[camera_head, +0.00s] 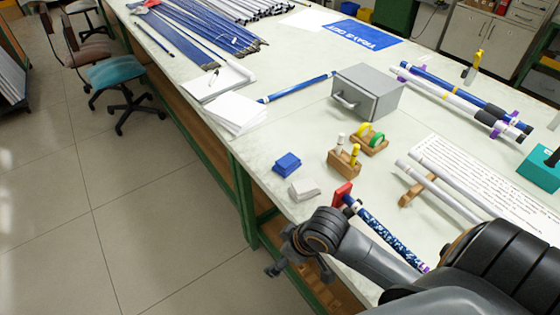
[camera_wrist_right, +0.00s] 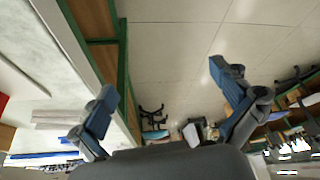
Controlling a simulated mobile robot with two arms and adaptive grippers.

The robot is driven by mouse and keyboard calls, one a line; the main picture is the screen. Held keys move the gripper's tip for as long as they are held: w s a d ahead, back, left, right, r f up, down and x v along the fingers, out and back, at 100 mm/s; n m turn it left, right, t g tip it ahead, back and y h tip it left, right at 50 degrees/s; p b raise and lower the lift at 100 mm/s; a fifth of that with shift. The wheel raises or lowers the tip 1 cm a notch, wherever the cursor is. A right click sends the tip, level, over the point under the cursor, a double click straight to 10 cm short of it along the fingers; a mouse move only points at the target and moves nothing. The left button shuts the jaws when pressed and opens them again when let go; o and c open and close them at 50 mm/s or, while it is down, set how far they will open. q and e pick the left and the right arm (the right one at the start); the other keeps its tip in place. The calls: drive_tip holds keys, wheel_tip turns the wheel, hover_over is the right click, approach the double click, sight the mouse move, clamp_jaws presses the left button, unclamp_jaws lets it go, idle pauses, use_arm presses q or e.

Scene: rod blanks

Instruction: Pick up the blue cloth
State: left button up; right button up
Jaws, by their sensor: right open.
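The folded blue cloth (camera_head: 287,163) lies flat on the table near its left edge in the head view. A folded white cloth (camera_head: 304,189) lies just in front of it. My right gripper (camera_head: 279,250) is open and empty, off the table's edge and nearer to me than the blue cloth. Its spread fingers also show in the right wrist view (camera_wrist_right: 162,80), with floor between them. I cannot make out the blue cloth in the wrist view. My left gripper is not in view.
A red-ended patterned rod (camera_head: 385,234) lies beside my right arm. Wooden holders (camera_head: 344,163) and a grey metal box (camera_head: 367,92) stand beyond the cloths. White paper (camera_head: 236,113) lies farther back. The floor (camera_head: 150,200) left of the table is clear nearby.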

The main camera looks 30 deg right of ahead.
drive_tip(key=w+d+r, duration=0.3)
drive_tip(key=w+d, duration=0.4)
drive_tip(key=w, duration=0.2)
drive_tip(key=m+t, duration=0.1)
drive_tip(key=m, duration=0.1)
approach(289, 161)
drive_tip(key=x, duration=0.5)
drive_tip(key=shift+s+a+f+p, duration=0.1)
drive_tip(key=shift+s+a+p, duration=0.1)
drive_tip(key=shift+s+p, duration=0.15)
drive_tip(key=shift+w+d+p+x, duration=0.1)
drive_tip(key=shift+w+p+x, duration=0.1)
drive_tip(key=shift+x, duration=1.05)
drive_tip(key=shift+w+d+p+x, duration=0.1)
drive_tip(key=shift+w+p+x, duration=0.1)
drive_tip(key=shift+x, duration=1.1)
drive_tip(key=shift+s, duration=0.1)
drive_tip(key=shift+c, duration=0.2)
drive_tip(key=c, duration=1)
